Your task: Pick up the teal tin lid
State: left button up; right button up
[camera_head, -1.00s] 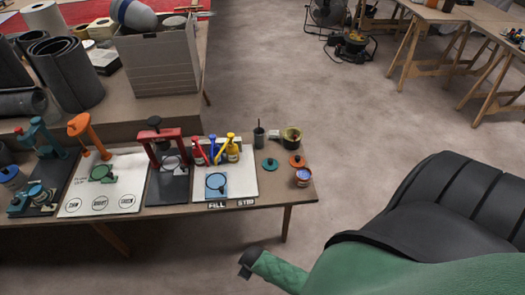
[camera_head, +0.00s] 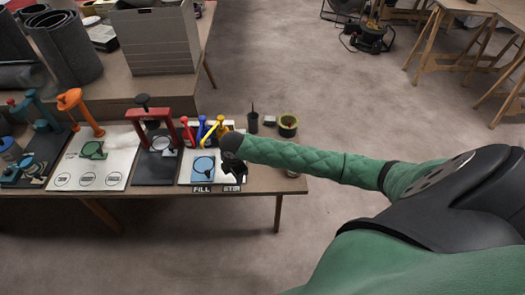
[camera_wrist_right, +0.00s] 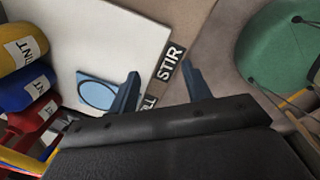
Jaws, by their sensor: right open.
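The teal tin lid does not show now in either view. In the head view, my right forearm crosses the table's right end, where a small teal disc lay in the earlier frame. My right gripper (camera_head: 234,170) is over the right edge of the white mat (camera_head: 186,180), near the STIR label (camera_head: 232,189). In the right wrist view its two blue-grey fingers (camera_wrist_right: 160,86) are apart with nothing between them. The mat and a blue plate with a round ring (camera_wrist_right: 97,93) lie below. My left gripper is not in view.
Red, blue and yellow tools (camera_head: 205,128) stand at the mat's back edge. A dark cup (camera_head: 253,123) and an olive tin (camera_head: 288,125) stand behind my forearm. A red-framed press (camera_head: 152,115) is further left. Floor is open right of the table.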

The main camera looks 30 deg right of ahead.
jog(key=w+d, duration=0.3)
jog(key=d, duration=0.2)
jog(key=w+d+r+n+h, duration=0.1)
jog(key=w+d, duration=0.2)
jog(key=d, duration=0.3)
jog(key=w+d+n+h, duration=0.1)
jog(key=w+d, duration=0.1)
jog(key=d, duration=0.4)
jog(key=shift+w+d+r+g+p, duration=0.1)
jog(key=shift+w+r+g+p, duration=0.2)
jog(key=shift+w+g+p, duration=0.1)
jog(key=f+p, duration=0.1)
jog(key=f, duration=0.1)
jog(key=f+p, duration=0.1)
jog(key=f, duration=0.1)
jog(key=shift+d, duration=0.4)
jog(key=shift+d+f, duration=0.1)
jog(key=shift+f, duration=0.45)
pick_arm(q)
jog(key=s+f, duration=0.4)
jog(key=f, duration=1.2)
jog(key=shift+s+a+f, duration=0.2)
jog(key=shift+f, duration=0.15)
pick_arm(e)
jog(key=shift+c, duration=0.4)
jog(key=c, duration=1)
